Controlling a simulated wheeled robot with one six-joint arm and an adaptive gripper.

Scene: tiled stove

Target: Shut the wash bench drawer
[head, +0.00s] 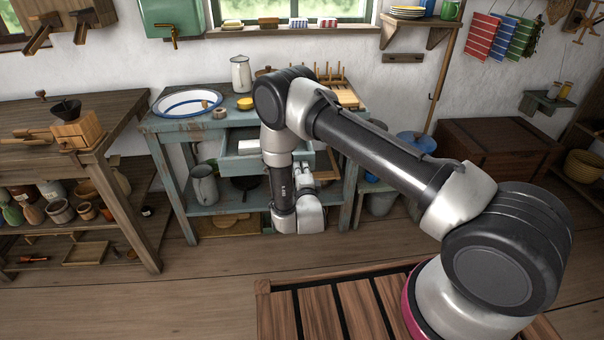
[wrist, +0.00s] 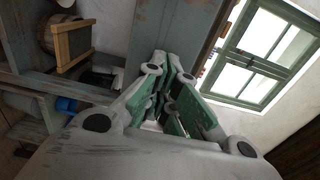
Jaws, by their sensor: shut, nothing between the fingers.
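The wash bench (head: 165,122) is a worn blue-grey table against the back wall in the head view. Its drawer (head: 238,166) sticks out below the top, open, with a pale thing in it. My arm crosses in front of the drawer and hides part of its front. My gripper (head: 303,174) is at the drawer's right part, partly hidden by my wrist; I cannot tell whether it touches the drawer. In the wrist view my gripper (wrist: 168,92) shows its fingers shut and empty, with a blue-grey board of the bench (wrist: 180,35) beyond them.
An enamel basin (head: 188,102), a white jug (head: 241,74) and a dish rack stand on the bench top. A metal jug (head: 204,185) stands on its shelf below. A wooden workbench (head: 110,125) is at left, a brown chest (head: 495,150) at right.

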